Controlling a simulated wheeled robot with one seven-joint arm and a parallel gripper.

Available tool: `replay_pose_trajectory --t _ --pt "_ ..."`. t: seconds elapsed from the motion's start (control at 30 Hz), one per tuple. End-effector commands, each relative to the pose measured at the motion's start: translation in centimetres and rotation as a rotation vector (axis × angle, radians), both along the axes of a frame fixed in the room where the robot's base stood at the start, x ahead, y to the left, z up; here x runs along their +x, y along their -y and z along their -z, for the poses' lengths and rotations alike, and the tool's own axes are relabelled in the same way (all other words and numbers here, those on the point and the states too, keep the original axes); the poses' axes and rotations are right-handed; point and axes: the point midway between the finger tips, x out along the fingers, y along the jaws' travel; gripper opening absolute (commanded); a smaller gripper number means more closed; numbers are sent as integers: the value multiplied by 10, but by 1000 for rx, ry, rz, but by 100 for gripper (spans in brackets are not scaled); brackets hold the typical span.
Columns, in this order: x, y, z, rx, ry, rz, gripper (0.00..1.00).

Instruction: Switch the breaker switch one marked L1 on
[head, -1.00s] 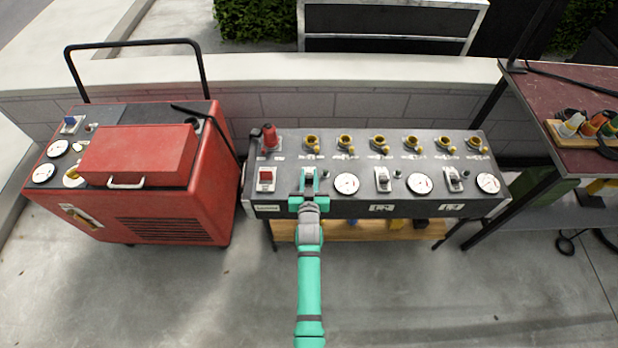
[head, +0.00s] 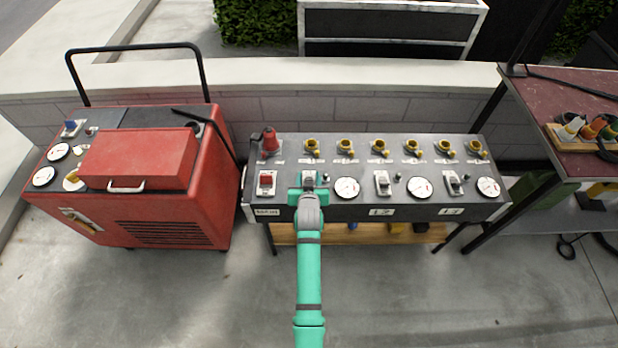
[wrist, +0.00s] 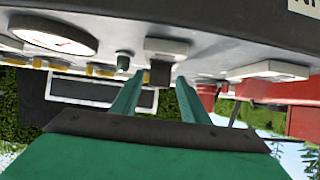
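The first breaker switch (head: 309,177), a small grey switch on a pale plate, is on the dark sloped control panel (head: 222,0). My gripper (head: 309,189) is at its near side and partly covers it. In the wrist view, which looks upside down, the dark switch lever (wrist: 160,74) shows between the tips of my two green fingers (wrist: 160,88). The fingers are apart, one on each side. I cannot tell whether they touch the lever or which position it is in. The L1 marking is hidden behind my arm.
A red switch (head: 266,182) is left of my gripper; a round gauge (head: 346,188) is right of it. Two similar breaker switches (head: 383,183) (head: 453,183) sit further right. Yellow sockets (head: 345,147) line the back. A red machine (head: 170,215) stands left.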

Motion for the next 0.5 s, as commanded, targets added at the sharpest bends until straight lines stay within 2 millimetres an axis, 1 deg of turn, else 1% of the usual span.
replay_pose_trajectory --t 0.33,0.43,0.5 --pt "-2 1 -1 -1 1 2 42" --pt "-9 1 -5 0 1 2 42" --pt "-17 1 -9 -1 2 2 42"
